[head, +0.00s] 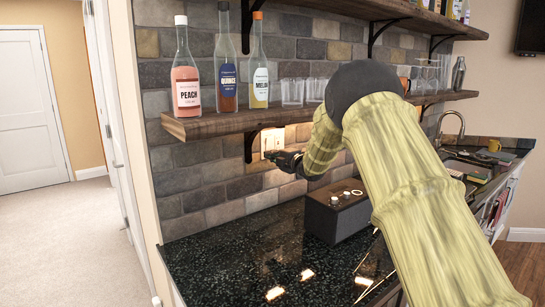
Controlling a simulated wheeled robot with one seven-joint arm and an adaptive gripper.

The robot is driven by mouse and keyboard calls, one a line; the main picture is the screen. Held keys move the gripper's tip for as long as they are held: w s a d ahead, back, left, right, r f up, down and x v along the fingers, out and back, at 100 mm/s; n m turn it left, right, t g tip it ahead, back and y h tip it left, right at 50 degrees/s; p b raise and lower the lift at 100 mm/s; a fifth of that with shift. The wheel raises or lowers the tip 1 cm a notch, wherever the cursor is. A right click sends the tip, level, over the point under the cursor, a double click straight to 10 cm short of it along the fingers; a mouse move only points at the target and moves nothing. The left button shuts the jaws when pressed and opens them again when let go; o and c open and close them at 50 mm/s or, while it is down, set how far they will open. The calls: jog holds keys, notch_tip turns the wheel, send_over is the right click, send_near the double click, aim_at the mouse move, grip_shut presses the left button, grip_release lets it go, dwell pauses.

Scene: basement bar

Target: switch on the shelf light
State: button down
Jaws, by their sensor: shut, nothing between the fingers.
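A pale wall switch plate (272,140) is set in the stone-tile wall just under the lower wooden shelf (245,122). My gripper (272,156) is dark, shut and empty. Its fingertips are at the lower edge of the plate in the picture; I cannot tell if they touch it. The switch lever's position is too small to make out. The wall under the shelf around the plate has a warm, bright glow. The lamp itself is not visible.
Peach (187,85), blue-labelled (227,80) and melon (259,85) bottles and several glasses stand on the lower shelf. A black bracket (249,146) is left of the plate. A dark box with knobs (335,214) sits on the black counter (225,258), whose front left is clear.

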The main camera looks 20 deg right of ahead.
jog(key=f+b+v, duration=0.2)
jog(key=b+v, duration=0.1)
jog(key=v, duration=0.9)
jog(key=shift+s, duration=0.2)
jog(key=shift+d, duration=0.1)
jog(key=shift+f, duration=0.1)
